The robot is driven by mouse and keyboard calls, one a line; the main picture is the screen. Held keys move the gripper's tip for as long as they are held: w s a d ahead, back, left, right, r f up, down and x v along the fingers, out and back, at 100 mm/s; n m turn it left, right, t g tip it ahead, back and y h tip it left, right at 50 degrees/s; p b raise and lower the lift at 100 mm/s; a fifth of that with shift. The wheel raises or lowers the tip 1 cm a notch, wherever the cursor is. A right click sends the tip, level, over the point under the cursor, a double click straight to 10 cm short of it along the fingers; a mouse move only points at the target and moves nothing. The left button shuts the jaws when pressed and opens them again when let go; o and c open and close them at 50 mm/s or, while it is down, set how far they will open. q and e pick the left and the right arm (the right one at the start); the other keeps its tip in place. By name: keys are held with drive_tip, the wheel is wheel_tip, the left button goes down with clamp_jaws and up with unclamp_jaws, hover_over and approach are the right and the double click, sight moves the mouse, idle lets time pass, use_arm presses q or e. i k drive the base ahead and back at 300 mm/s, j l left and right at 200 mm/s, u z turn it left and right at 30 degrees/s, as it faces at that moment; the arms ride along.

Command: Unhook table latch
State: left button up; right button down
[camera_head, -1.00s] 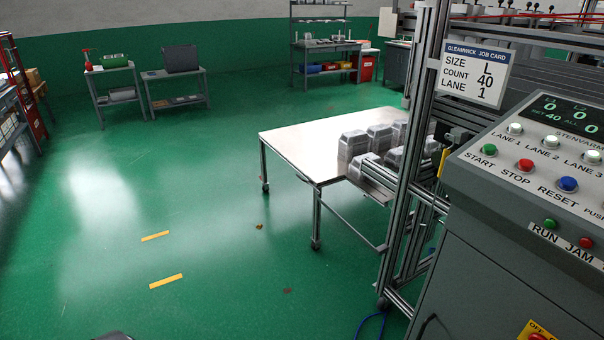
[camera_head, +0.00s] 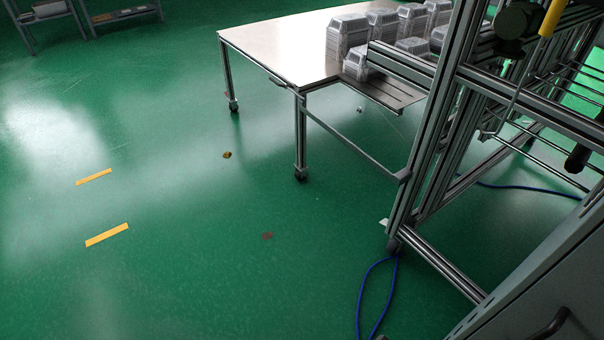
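The wheeled table (camera_head: 270,45) stands in the upper middle, with a pale flat top and metal legs on casters. Its right side is up against the machine's aluminium frame (camera_head: 425,150). A thin grey bar (camera_head: 350,145) slopes from near the table's front leg to a small dark joint (camera_head: 403,176) on the frame post. I cannot tell whether this bar is the latch. A small fitting (camera_head: 279,83) sits under the table's front edge, too small to make out. Neither of my grippers is in view.
Stacks of foil trays (camera_head: 347,36) stand at the table's right end. A blue cable (camera_head: 362,295) loops on the floor by the frame's foot. A grey cabinet (camera_head: 550,290) fills the lower right. Green floor with yellow marks (camera_head: 107,235) is open at left.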

sight(286, 86)
drive_tip(key=i+j+u, duration=0.2)
drive_tip(key=i, duration=1.05)
drive_tip(key=i+l+u, duration=0.2)
drive_tip(key=i, duration=1.05)
